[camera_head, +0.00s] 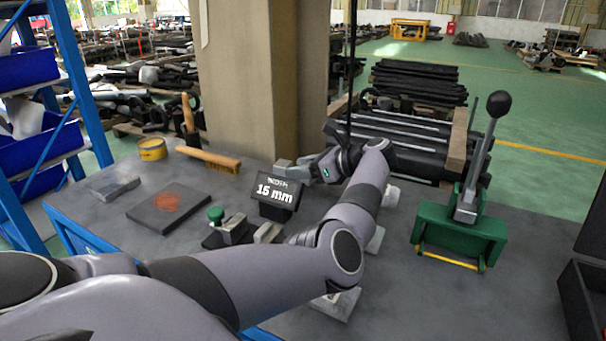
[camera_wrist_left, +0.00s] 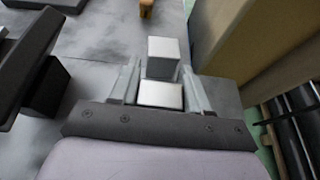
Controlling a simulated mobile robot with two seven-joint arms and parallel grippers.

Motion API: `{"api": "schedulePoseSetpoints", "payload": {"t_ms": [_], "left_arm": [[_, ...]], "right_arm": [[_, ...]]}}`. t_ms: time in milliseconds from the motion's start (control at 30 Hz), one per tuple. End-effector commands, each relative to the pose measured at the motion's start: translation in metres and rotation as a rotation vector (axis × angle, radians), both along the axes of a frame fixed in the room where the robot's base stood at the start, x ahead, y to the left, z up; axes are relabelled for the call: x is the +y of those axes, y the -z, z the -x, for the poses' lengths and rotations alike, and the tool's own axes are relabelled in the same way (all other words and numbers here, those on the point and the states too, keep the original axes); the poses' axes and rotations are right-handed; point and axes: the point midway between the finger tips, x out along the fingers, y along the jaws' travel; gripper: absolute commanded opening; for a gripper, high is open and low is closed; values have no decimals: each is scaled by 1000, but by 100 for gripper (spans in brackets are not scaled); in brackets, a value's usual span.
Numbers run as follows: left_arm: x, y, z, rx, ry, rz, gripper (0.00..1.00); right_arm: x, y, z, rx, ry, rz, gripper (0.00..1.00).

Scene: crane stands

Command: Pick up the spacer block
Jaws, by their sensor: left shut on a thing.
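My left gripper (camera_head: 293,168) reaches over the bench behind the display sign. In the left wrist view my gripper (camera_wrist_left: 161,90) is shut on the spacer block (camera_wrist_left: 163,48), a plain grey metal block with a bright lower face between the two fingers. The block's far end sticks out past the fingertips. In the head view I cannot clearly tell the block from the grey fingers. I cannot tell whether the block touches the bench. My right gripper is in neither view.
The black sign reading 15 mm (camera_head: 276,192) stands close in front of the gripper. A green lever press (camera_head: 460,225) stands right. A brush (camera_head: 208,159), yellow tin (camera_head: 152,149) and red-marked plate (camera_head: 168,208) lie left. A pillar (camera_head: 255,80) rises behind.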

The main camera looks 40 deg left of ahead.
Motion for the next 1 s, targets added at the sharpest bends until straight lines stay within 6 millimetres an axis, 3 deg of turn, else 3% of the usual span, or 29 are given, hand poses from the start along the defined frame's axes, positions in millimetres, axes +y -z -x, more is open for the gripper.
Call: {"api": "schedulePoseSetpoints", "payload": {"t_ms": [600, 800, 1000], "left_arm": [[0, -135, 0, -3, 0, -2, 13], [0, -158, 0, -2, -1, -1, 13], [0, -164, 0, 0, 0, -1, 13]], "right_arm": [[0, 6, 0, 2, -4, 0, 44], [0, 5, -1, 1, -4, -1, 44], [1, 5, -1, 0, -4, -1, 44]]}}
